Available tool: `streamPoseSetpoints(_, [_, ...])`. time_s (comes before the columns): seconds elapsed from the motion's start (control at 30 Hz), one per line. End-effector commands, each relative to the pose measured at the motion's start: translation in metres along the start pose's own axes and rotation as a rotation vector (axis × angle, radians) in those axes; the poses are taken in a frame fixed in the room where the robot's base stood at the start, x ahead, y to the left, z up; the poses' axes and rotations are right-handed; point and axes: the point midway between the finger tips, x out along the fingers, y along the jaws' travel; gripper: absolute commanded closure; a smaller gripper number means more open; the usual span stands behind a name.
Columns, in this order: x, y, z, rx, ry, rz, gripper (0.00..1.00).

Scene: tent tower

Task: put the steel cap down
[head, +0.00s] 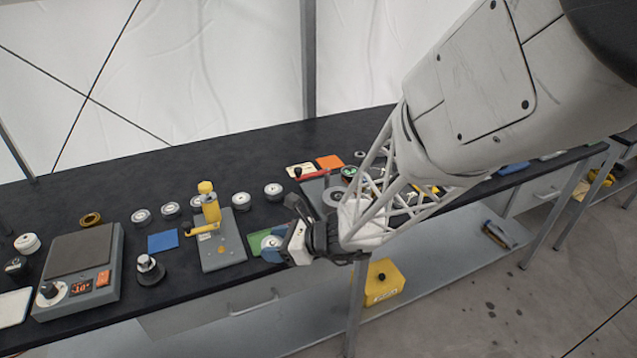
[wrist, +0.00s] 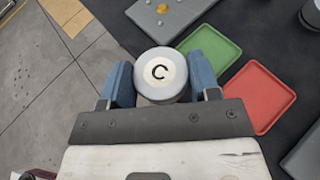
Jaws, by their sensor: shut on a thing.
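My gripper (wrist: 159,82) is shut on a round steel cap (wrist: 160,73) with a black letter C on its pale top. The blue fingers press on its left and right sides. A green square tray (wrist: 216,48) lies just right of the cap in the wrist view, and a red one (wrist: 259,97) lies further right. The green tray also shows partly behind the fingers in the head view (head: 255,239). The cap's underside is hidden.
A grey fixture with a yellow press (head: 222,250) stands left of my gripper. Several round silver-and-white pieces (head: 241,200) stand in a row behind. A blue square (head: 163,241) and a scale (head: 80,265) are further left. The floor drops away beyond the front edge.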

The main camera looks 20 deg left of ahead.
Motion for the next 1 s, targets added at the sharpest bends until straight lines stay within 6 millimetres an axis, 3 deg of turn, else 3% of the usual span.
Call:
streamPoseSetpoints(0.5, [0.045, -0.054, 0.011, 0.001, 0.0, 0.0, 0.76])
streamPoseSetpoints(1.0, [0.052, -0.063, 0.013, 0.0, 0.0, 0.0, 0.76])
